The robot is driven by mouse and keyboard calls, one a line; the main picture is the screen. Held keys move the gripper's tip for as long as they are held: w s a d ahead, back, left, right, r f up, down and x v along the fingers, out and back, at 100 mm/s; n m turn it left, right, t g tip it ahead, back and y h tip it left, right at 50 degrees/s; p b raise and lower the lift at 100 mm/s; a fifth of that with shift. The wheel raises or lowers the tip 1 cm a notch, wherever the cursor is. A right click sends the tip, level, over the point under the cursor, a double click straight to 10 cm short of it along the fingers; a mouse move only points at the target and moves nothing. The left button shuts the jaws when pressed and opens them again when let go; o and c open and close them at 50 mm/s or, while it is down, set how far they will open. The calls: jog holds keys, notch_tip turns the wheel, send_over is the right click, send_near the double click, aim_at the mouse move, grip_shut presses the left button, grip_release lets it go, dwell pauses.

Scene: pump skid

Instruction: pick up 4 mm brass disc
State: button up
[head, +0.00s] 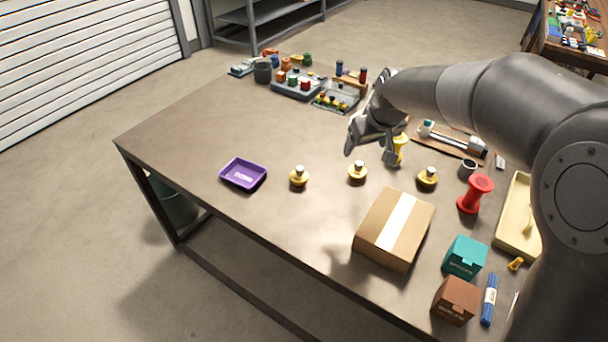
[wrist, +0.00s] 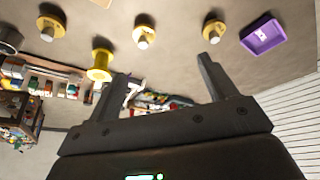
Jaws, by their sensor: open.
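Three small brass discs with pale knobs stand apart on the table. In the head view they are the left disc (head: 299,178), the middle disc (head: 357,174) and the right disc (head: 427,179). In the wrist view they show as the left disc (wrist: 214,30), the middle disc (wrist: 144,34) and the right disc (wrist: 47,29). No size marking is legible, so I cannot tell which is 4 mm. My gripper (head: 371,154) is open and empty above the table, just behind the middle disc. Its fingers also show in the wrist view (wrist: 163,70).
A yellow spool-like piece (head: 400,147) stands close beside my gripper, partly behind a finger. A purple tray (head: 243,174) lies left of the discs. A taped cardboard box (head: 376,232) is in front, and a red spool (head: 476,194) to the right. The table's left part is clear.

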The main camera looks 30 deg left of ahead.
aim_at(299, 169)
jog(key=a+f+n, duration=0.1)
jog(key=a+f, duration=0.3)
jog(key=a, duration=0.1)
jog(key=a+f+n+g, duration=0.1)
jog(key=a+f, duration=0.4)
jog(key=a, duration=0.1)
jog(key=s+a+f+n, duration=0.1)
jog(key=a+f, duration=0.4)
jog(key=a, duration=0.1)
jog(key=shift+a+f+y, duration=0.2)
jog(key=shift+f+y, duration=0.05)
jog(key=shift+y, duration=0.05)
jog(key=shift+s+a+x, duration=0.1)
jog(key=shift+s+x, duration=0.05)
jog(key=shift+x, duration=1.4)
jog(key=shift+s+a+x, duration=0.1)
jog(key=shift+x, duration=1.4)
jog(key=shift+c, duration=0.6)
jog(key=c, duration=0.9)
jog(key=shift+c, duration=0.4)
jog(key=shift+r, duration=0.15)
